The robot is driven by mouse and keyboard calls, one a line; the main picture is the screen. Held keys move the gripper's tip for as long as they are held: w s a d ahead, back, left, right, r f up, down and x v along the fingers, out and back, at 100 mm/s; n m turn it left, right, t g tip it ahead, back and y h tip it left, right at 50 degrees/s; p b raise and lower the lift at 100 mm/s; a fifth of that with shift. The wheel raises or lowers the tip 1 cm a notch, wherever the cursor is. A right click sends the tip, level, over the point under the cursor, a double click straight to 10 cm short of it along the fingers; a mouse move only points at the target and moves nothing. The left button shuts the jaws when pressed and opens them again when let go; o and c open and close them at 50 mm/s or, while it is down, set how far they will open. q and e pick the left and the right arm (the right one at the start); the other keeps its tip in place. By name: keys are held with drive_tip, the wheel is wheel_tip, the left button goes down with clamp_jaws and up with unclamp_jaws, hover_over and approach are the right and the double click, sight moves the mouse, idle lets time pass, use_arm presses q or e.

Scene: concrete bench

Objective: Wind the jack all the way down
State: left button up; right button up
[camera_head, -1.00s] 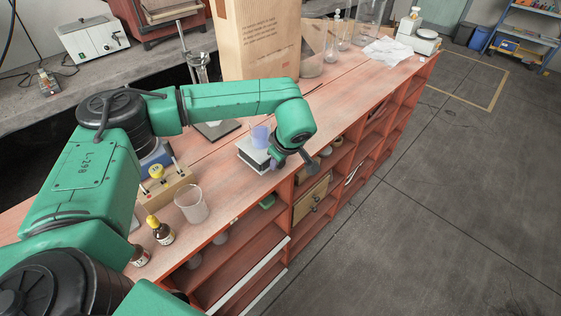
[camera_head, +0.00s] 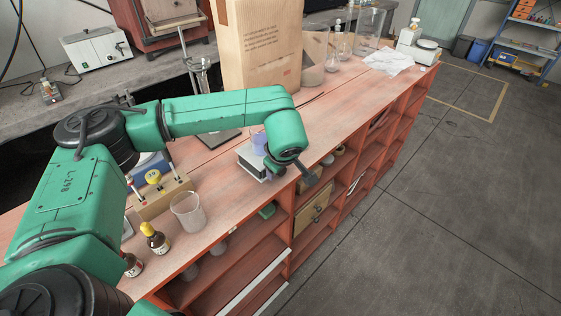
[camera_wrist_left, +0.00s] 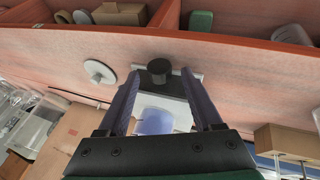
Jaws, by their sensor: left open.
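The jack (camera_head: 246,158), a small stand with a pale top plate, sits on the red bench near its front edge. A translucent blue beaker (camera_head: 259,143) stands on it. In the left wrist view the jack's plate (camera_wrist_left: 180,107) and beaker (camera_wrist_left: 157,122) show between my fingers. A round black knob (camera_wrist_left: 159,70) is at the near side of the jack. My left gripper (camera_wrist_left: 161,76) is open, with a fingertip on each side of the knob and visible gaps to it. In the head view my arm partly hides the jack and gripper (camera_head: 276,170). My right gripper is out of view.
A glass beaker (camera_head: 187,212), dropper bottles (camera_head: 155,238) and a wooden rack (camera_head: 160,196) stand to the left. A tall paper bag (camera_head: 258,50) is behind. A pale round disc (camera_wrist_left: 99,71) lies beside the jack. The bench top to the right is largely clear.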

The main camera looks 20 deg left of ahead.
use_arm(q)
drive_tip(key=b+v, duration=0.2)
drive_tip(key=v, duration=1.2)
